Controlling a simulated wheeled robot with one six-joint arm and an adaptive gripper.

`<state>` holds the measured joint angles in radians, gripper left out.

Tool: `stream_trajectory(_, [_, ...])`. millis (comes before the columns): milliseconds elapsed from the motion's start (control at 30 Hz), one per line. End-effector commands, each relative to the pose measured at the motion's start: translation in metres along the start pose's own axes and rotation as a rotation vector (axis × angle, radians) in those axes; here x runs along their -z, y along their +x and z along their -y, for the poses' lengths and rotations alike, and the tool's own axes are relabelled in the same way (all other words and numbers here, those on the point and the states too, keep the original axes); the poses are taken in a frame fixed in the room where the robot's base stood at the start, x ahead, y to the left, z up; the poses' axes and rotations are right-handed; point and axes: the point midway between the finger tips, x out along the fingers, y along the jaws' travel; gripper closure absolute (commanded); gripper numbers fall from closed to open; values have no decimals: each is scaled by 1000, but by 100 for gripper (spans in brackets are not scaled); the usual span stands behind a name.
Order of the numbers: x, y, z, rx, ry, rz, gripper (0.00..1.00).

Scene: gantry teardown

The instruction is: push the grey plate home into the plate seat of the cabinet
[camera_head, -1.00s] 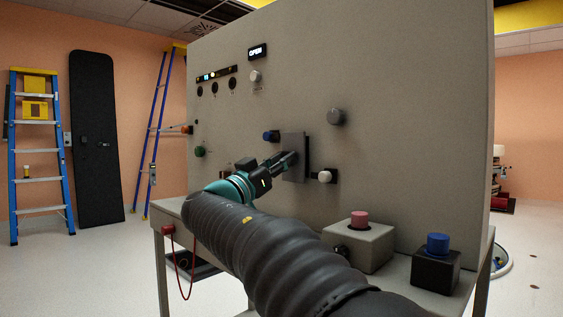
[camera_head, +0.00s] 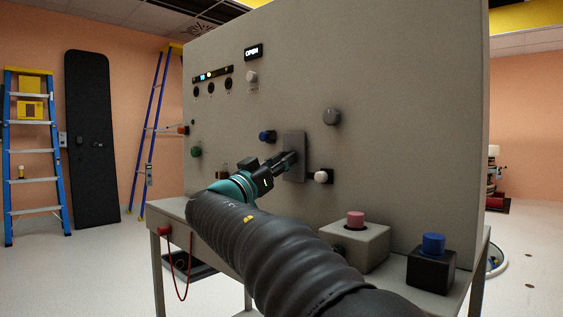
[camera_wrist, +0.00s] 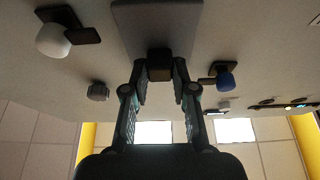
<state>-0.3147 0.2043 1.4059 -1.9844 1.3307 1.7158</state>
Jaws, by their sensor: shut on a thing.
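The grey plate (camera_head: 294,152) stands upright at the face of the large grey cabinet (camera_head: 390,110), between a blue knob and a white knob. My gripper (camera_head: 290,160) is at the plate's front, its fingers shut on the plate's small dark handle. In the wrist view the fingers (camera_wrist: 160,85) close around the dark block (camera_wrist: 160,62) on the grey plate (camera_wrist: 157,20). The plate seat is hidden behind the plate, and I cannot tell whether a gap is left between plate and cabinet.
A blue knob (camera_head: 267,137) is left of the plate, a white knob (camera_head: 321,177) at its lower right, and a grey knob (camera_head: 331,117) at its upper right.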

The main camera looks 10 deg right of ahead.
Motion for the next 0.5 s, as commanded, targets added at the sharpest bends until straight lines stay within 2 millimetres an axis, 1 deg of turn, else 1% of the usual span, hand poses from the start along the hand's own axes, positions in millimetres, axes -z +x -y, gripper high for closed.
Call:
stream_trajectory(233, [0, 0, 0, 0, 0, 0, 100])
stream_trajectory(500, [-3, 6, 0, 0, 0, 0, 100])
